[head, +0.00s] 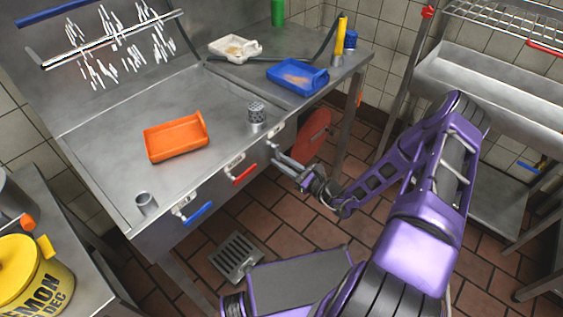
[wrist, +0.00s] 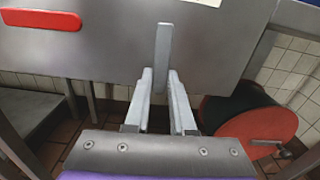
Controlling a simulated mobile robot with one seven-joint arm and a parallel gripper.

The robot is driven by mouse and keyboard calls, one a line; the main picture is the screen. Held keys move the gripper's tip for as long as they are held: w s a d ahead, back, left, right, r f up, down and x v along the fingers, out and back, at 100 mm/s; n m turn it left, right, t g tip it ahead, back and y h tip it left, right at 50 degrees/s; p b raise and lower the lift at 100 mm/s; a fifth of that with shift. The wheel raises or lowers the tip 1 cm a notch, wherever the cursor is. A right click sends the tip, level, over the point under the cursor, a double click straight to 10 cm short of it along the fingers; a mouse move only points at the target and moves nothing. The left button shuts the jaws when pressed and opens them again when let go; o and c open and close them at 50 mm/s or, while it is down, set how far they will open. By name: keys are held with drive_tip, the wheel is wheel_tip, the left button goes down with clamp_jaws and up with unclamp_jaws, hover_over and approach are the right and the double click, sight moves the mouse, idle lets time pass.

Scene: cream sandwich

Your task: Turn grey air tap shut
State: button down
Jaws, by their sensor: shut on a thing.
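The grey air tap's lever (wrist: 164,45) stands upright in the wrist view, against the steel front panel. My gripper (wrist: 160,74) is shut on its lower end, with one finger on each side. In the head view my gripper (head: 282,161) is at the bench's front edge, right of the red tap lever (head: 244,174). There the grey lever is hard to tell apart from my fingers. In the wrist view the red lever (wrist: 40,19) lies level, at the upper left.
A blue tap lever (head: 198,212) is further left on the panel. A red round reel (head: 312,134) hangs close to the right of my gripper; it also shows in the wrist view (wrist: 252,130). An orange tray (head: 176,137) and a metal shaker (head: 257,115) are on the bench.

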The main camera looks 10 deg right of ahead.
sight(283, 135)
drive_tip(key=d+n, duration=0.1)
drive_tip(key=n, duration=0.2)
drive_tip(key=w+d+r+n, duration=0.1)
drive_tip(key=n, duration=0.2)
drive_tip(key=w+d+n, duration=0.1)
drive_tip(key=n, duration=0.2)
drive_tip(key=shift+r, duration=0.35)
drive_tip(key=n, duration=0.1)
drive_tip(key=r+n, duration=0.1)
drive_tip(key=n, duration=0.1)
drive_tip(key=n+b, duration=0.1)
drive_tip(key=shift+w+d+r+n, duration=0.3)
drive_tip(key=shift+w+d+r, duration=0.05)
drive_tip(key=shift+w+d+r+n+b, duration=0.1)
drive_tip(key=shift+r+n+b, duration=0.3)
drive_tip(key=shift+n, duration=0.55)
drive_tip(key=shift+r+n+b, duration=0.3)
drive_tip(key=shift+r+n, duration=0.15)
drive_tip(key=shift+n, duration=0.5)
drive_tip(key=c, duration=0.8)
unclamp_jaws()
drive_tip(key=shift+o, duration=0.2)
